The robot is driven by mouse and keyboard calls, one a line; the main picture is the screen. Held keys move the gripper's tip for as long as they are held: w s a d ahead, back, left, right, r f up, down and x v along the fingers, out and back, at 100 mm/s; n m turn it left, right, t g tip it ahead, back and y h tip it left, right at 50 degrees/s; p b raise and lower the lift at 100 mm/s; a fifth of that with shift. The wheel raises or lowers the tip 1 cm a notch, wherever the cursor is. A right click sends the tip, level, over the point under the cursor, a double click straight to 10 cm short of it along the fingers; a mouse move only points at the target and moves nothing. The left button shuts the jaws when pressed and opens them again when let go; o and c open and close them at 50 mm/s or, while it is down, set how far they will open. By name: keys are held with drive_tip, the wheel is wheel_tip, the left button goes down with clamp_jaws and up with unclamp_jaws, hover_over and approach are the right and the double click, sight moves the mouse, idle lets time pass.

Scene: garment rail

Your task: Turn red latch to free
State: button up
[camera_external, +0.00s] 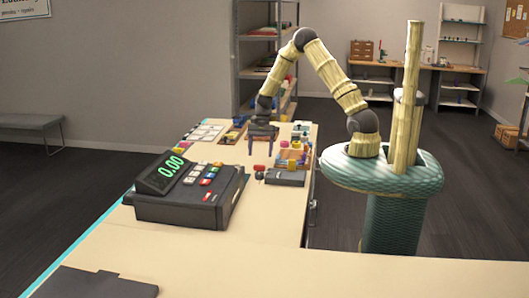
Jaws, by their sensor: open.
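My gripper (261,151) points down over the counter (240,255), with its two dark fingers apart and nothing visible between them. A grey box (285,178) lies on the counter just below and right of the fingers. A small dark reddish piece (259,174) is at the left end of this box, below the fingertips in the picture. It may be the red latch, but it is too small to tell this or which way it is turned. Whether the fingers touch anything cannot be told.
A black cash register (190,200) with a green display stands left of the gripper. Wooden trays with small coloured parts (292,157) lie right of the gripper. A white gridded panel (205,133) is farther back. The counter's near part is mostly clear, with a dark flat plate (95,284).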

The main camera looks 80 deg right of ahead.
sight(262, 169)
drive_tip(key=shift+p+x, duration=0.45)
drive_tip(key=shift+x, duration=2.3)
drive_tip(key=c, duration=1)
